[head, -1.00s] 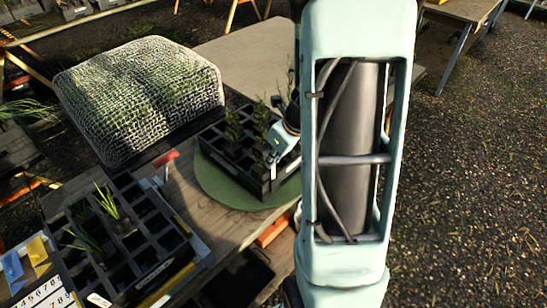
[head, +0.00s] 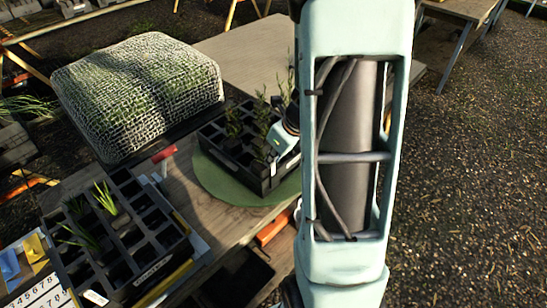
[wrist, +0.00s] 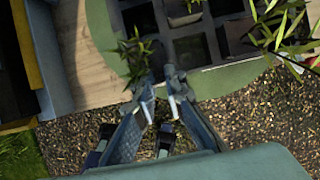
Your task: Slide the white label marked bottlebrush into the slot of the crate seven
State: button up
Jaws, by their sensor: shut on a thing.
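My gripper (head: 275,160) is shut on a small white label (head: 273,169), held at the front side of a black crate (head: 240,169) with several leafy plants. This crate stands on a round green mat (head: 218,184). Whether the label touches the crate or sits in a slot, I cannot tell. In the wrist view, my gripper (wrist: 160,78) is over the edge of the same crate (wrist: 222,72). The writing on the label is not readable, and no crate number is legible. My arm hides the right part of the crate in the head view.
A second black crate (head: 178,249) with grassy plants and a marked front plate stands at the lower left. A net-covered mound (head: 135,95) is behind it. A red-handled tool (head: 164,155) lies between them. A numbered white sheet (head: 40,288) is at the lower left corner.

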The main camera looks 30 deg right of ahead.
jog(key=o, duration=0.7)
jog(key=shift+o, duration=0.2)
jog(key=shift+r, duration=0.1)
jog(key=v, duration=1.1)
jog(key=shift+r, duration=0.35)
jog(key=shift+s, duration=0.15)
